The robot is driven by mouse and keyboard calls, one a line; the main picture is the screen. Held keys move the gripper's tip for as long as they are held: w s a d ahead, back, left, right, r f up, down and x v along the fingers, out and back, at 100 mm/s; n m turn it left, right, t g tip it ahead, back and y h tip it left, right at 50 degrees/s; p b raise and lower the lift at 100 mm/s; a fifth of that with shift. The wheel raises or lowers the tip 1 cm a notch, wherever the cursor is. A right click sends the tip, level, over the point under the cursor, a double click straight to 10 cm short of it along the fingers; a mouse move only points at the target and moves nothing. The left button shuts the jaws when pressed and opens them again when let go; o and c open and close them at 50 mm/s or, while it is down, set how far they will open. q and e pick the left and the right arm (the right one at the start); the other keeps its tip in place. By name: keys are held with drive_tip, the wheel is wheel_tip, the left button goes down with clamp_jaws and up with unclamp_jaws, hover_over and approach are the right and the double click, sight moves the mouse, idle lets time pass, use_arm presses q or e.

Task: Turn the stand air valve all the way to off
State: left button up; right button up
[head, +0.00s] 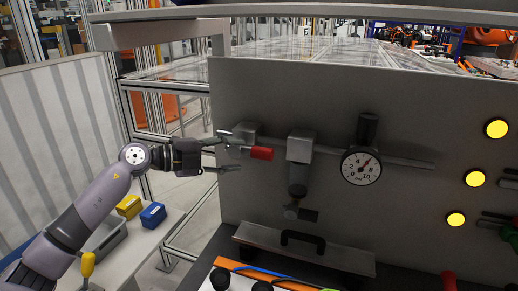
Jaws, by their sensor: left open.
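The stand air valve (246,132) is a grey body on the upper left of the upright grey panel. Its red lever handle (262,153) points to the right, roughly along the horizontal pipe. My left gripper (228,155) comes in from the left and is open. Its fingers are just left of the red handle, one higher and one lower, close to the valve. Whether a fingertip touches the valve cannot be told. My right gripper is not in view.
A filter unit (299,150) and a round pressure gauge (361,167) sit right of the valve. Yellow lamps (475,178) line the panel's right side. Below is a ledge with a black handle (302,241). Yellow (129,207) and blue (153,215) boxes stand lower left.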

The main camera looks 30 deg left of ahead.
sight(251, 153)
use_arm(q)
drive_tip(key=shift+r+p+x, duration=0.2)
drive_tip(key=shift+p+x, duration=0.3)
drive_tip(key=shift+x, duration=0.7)
drive_tip(key=p+x, duration=0.1)
drive_tip(key=x, duration=0.3)
drive_tip(key=shift+w+d+f+p, duration=0.15)
drive_tip(key=shift+w+d+p, duration=0.05)
drive_tip(key=shift+w+p, duration=0.1)
drive_tip(key=shift+w+d, duration=0.1)
drive_tip(key=shift+w, duration=0.05)
drive_tip(key=shift+f, duration=0.15)
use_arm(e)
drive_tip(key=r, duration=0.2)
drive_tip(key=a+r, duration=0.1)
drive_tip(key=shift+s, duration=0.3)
use_arm(q)
drive_tip(key=shift+c, duration=1.3)
drive_tip(key=c, duration=0.4)
drive_tip(key=shift+d, duration=0.1)
clamp_jaws()
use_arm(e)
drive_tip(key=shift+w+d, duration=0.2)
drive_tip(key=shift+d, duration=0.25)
